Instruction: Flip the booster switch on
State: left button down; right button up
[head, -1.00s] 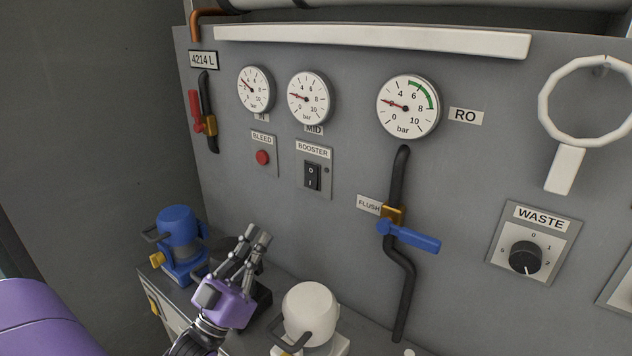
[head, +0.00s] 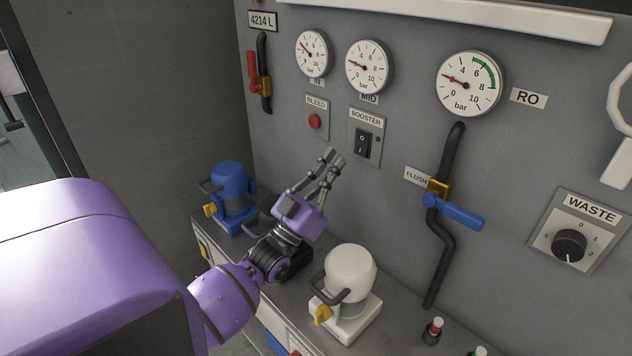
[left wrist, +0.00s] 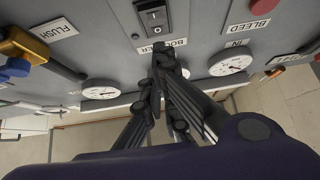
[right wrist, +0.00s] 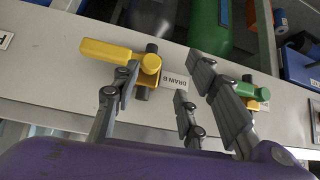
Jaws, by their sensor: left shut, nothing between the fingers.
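The booster switch (head: 363,143) is a black rocker marked O above and I below, on a grey plate under the BOOSTER label. I cannot tell which half is pressed in. It also shows at the top of the left wrist view (left wrist: 152,17). My left gripper (head: 332,157) is shut and empty, its fingertips just left of and slightly below the switch in the head view. In the left wrist view its fingertips (left wrist: 168,52) overlap the BOOSTER label; contact cannot be told. My right gripper (right wrist: 160,84) is open and empty, near a yellow valve handle (right wrist: 112,52) by the DRAIN B label.
The red BLEED button (head: 315,121) is left of the switch. The blue FLUSH lever (head: 455,211) and black pipe are to the right. A white pump (head: 350,272) and blue pump (head: 233,190) stand on the ledge below. Gauges (head: 369,67) sit above.

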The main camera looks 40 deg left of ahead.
aim_at(362, 144)
pick_arm(q)
jog(key=w, duration=0.4)
jog(key=shift+w+d, duration=0.15)
jog(key=shift+w, duration=0.15)
pick_arm(e)
jog(key=shift+s+a, duration=0.15)
jog(key=shift+s, duration=0.25)
jog(key=shift+f, duration=0.1)
